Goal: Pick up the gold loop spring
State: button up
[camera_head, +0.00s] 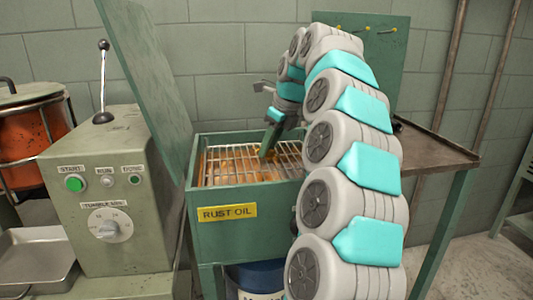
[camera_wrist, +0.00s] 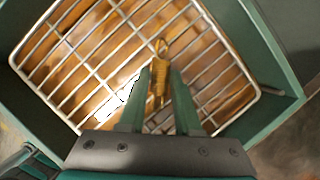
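The gold loop spring (camera_wrist: 160,82) shows in the wrist view between my two fingers, with a loop at its upper end. It appears over the wire rack (camera_wrist: 219,83); whether it touches the rack is unclear. My gripper (camera_wrist: 161,74) has its green fingertips on either side of the spring, with what looks like a thin gap beside it. In the head view my gripper (camera_head: 268,153) points down into the green rust oil tank (camera_head: 268,228), close above the rack (camera_head: 225,170). A small gold bit shows by the fingertips there, mostly hidden by the fingers.
The tank's raised lid (camera_head: 150,80) stands at the left. A control box (camera_head: 110,190) with a lever stands left of the tank. A dark-topped table (camera_head: 435,150) is at the right. The tank walls (camera_wrist: 265,55) enclose the rack closely.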

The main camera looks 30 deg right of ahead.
grip_shut()
dwell(0.7)
